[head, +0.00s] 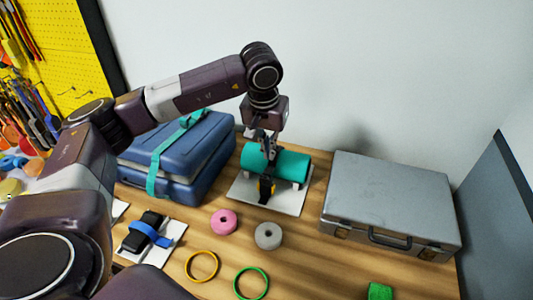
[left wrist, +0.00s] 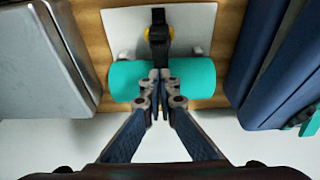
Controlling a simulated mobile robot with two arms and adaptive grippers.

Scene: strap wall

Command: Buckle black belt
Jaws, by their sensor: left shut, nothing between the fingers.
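The black belt (head: 265,189) runs over a teal roll (head: 290,165) on a white board (head: 292,200). In the left wrist view the belt (left wrist: 158,17) hangs down the near side of the roll (left wrist: 193,77), with a yellow part beside it (left wrist: 147,34). My left gripper (head: 267,150) is over the middle of the roll. Its fingertips (left wrist: 160,75) are together with nothing between them, and they hide part of the belt on the roll. I cannot tell whether the fingers touch the roll. My right gripper is not in view.
A blue case (head: 180,150) with a teal strap stands left of the board, and a grey metal case (head: 385,200) stands right. In front lie pink (head: 224,222) and grey (head: 268,236) rolls, rings and a blue-strapped black block (head: 146,232). A wall is behind.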

